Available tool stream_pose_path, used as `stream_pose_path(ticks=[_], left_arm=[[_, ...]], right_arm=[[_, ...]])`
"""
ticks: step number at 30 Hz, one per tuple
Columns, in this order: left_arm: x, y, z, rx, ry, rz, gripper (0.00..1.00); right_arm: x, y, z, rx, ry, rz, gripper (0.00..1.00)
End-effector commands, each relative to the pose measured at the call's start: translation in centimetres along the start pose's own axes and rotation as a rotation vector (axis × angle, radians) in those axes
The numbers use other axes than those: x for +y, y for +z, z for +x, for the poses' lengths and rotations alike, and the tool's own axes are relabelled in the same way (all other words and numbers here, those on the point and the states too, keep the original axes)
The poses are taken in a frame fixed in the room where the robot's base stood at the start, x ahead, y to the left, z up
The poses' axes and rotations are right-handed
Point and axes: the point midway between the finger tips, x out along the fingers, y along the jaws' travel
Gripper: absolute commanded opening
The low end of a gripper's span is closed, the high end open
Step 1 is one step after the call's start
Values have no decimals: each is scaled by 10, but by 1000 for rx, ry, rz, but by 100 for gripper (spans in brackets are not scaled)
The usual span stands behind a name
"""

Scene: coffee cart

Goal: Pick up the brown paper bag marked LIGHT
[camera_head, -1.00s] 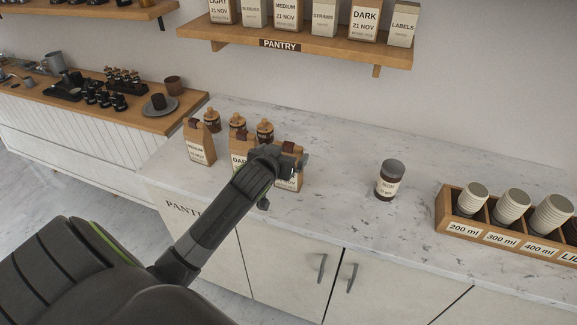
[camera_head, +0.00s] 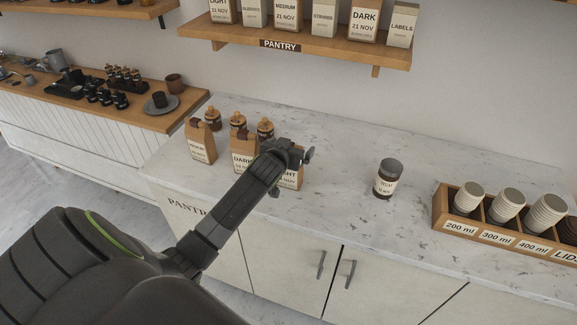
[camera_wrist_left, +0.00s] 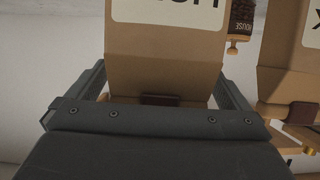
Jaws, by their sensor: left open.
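Three brown paper bags stand in a row at the left of the marble counter. The right one (camera_head: 291,180) is partly hidden behind my left gripper (camera_head: 296,154); only part of its label shows. The middle bag reads DARK (camera_head: 241,162); the left bag (camera_head: 202,146) has a label too small to read surely. In the left wrist view, a brown bag (camera_wrist_left: 160,75) with a cut-off, upside-down label lies between the spread fingers of my left gripper. The gripper is open around its top; contact cannot be told. My right gripper is not in view.
Several corked jars (camera_head: 265,128) stand close behind the bags. A dark jar (camera_head: 387,180) stands alone to the right, with clear marble between. A wooden cup crate (camera_head: 440,207) is farther right. The pantry shelf (camera_head: 300,46) hangs above.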

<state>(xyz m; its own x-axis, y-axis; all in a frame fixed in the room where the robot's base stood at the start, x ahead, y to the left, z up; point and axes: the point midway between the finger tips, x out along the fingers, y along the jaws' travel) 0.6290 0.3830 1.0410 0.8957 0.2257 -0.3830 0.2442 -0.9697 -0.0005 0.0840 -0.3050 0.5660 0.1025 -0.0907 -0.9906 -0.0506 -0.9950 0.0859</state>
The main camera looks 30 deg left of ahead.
Motion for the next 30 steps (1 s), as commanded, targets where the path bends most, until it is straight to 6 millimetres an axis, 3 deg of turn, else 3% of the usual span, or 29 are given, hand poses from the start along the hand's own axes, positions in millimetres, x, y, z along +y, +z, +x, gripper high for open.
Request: stream_pose_path(ticks=[2, 18, 26, 30], left_arm=[[0, 0, 0, 0, 0, 0, 100], [0, 0, 0, 0, 0, 0, 30], [0, -4, -1, 4, 1, 0, 30], [0, -19, -7, 8, 1, 1, 30]], right_arm=[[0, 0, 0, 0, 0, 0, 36], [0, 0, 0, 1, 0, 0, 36], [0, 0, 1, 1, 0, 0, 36], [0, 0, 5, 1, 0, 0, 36]])
